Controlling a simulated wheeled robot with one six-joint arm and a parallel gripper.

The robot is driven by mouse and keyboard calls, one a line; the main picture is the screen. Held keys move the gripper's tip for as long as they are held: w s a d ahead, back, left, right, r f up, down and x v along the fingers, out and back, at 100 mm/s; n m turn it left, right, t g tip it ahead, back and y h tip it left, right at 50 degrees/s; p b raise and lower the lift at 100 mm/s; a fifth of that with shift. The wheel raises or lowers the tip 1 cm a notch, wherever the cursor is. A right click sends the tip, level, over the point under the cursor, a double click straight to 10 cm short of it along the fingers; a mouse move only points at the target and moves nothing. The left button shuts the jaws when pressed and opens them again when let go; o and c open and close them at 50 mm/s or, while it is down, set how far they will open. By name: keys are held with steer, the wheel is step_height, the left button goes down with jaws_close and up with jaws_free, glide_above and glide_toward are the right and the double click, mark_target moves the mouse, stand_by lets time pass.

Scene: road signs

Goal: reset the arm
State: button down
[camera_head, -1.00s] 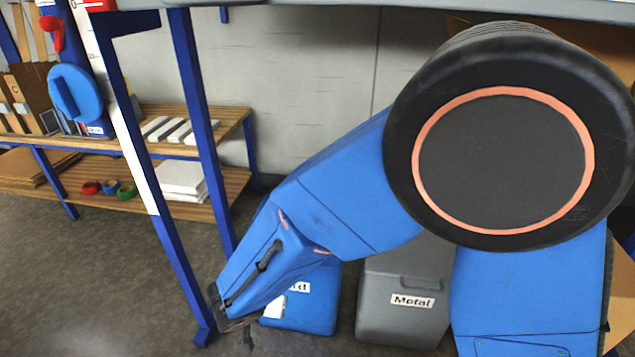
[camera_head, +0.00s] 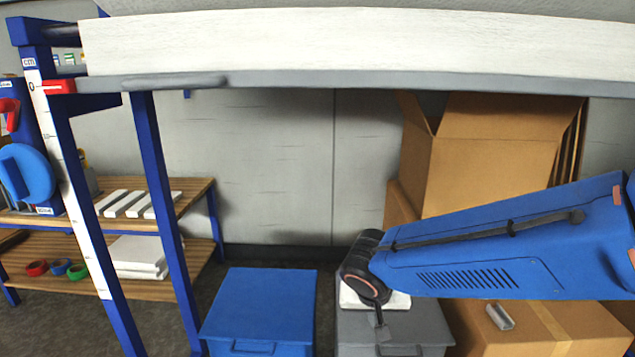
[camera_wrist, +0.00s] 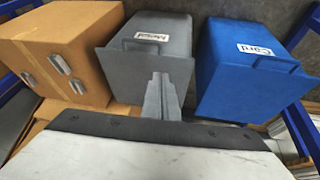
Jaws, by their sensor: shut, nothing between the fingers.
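My gripper (camera_head: 381,322) hangs low at the end of my blue arm in the head view, in front of the grey bin (camera_head: 440,325). In the wrist view its narrow grey fingers (camera_wrist: 162,96) are together, with nothing between them. They overlap the picture of the grey bin, whose label reads Metal (camera_wrist: 150,36). I cannot tell the exact gap to it. My arm reaches in from the right edge of the head view, its forearm slightly lowered to the left.
A blue bin (camera_head: 258,305), labelled Card in the wrist view, stands beside the grey bin. Cardboard boxes (camera_head: 480,155) stand behind my arm. A white-fronted raised surface (camera_head: 330,45) spans the top. Blue posts (camera_head: 165,200) and a wooden shelf (camera_head: 195,200) are at left.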

steer(key=s+d+r+y, duration=0.1)
steer(key=s+d+r, duration=0.2)
steer(key=s+d, duration=0.5)
steer(key=s+d+r+n+y, duration=0.1)
steer(key=s+d+r, duration=0.2)
steer(key=s+d, duration=0.4)
steer(key=shift+s+d+r, duration=0.3)
steer(key=shift+s+d, duration=0.05)
steer(key=shift+d, duration=0.1)
